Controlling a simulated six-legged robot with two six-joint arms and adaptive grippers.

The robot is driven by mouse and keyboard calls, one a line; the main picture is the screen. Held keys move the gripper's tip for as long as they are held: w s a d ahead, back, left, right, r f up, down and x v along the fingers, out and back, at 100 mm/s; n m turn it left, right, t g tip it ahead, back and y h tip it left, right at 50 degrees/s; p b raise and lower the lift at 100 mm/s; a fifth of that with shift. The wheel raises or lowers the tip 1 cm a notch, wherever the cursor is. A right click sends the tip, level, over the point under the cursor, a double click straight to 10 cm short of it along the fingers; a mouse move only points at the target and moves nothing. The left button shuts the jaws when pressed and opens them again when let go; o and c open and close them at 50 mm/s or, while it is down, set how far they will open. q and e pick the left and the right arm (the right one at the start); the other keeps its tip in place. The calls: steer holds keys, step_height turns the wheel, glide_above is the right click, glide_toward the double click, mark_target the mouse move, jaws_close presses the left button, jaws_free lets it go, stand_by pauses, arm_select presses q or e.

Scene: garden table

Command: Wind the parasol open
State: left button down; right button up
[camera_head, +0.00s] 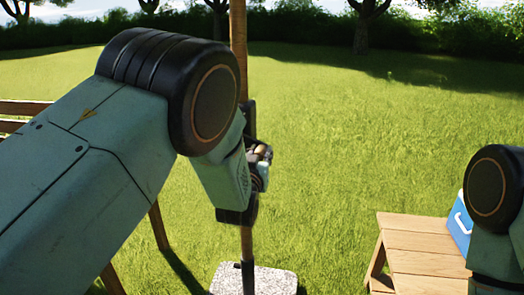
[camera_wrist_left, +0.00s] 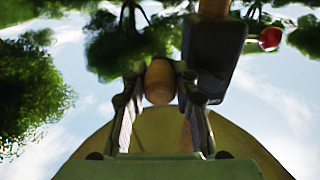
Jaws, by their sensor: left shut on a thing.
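The parasol's wooden pole (camera_head: 239,50) stands upright behind my left arm. A dark crank housing (camera_head: 249,118) is fixed on it; its lower part shows below my wrist. My left gripper (camera_head: 262,158) is beside the housing, partly hidden by my own wrist. In the left wrist view, the gripper (camera_wrist_left: 158,90) is shut on a round wooden crank knob (camera_wrist_left: 159,76), one finger on each side. The dark housing (camera_wrist_left: 212,55) is just right of it. The parasol's canopy is not visible in the head view. My right gripper is out of view.
The pole stands in a pale speckled base (camera_head: 252,281) on the grass. A low wooden table (camera_head: 422,244) with a blue and white box (camera_head: 460,226) is at right, by my right arm. Wooden slatted furniture (camera_head: 22,107) is at left. Open lawn lies behind.

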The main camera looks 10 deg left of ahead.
arm_select(q)
steer(key=a+f+b, duration=0.3)
steer(key=a+f, duration=0.1)
steer(key=f, duration=0.1)
steer(key=shift+a, duration=0.2)
steer(key=c, duration=0.9)
jaws_free()
steer(key=shift+w+r, duration=0.1)
steer(key=shift+r, duration=0.05)
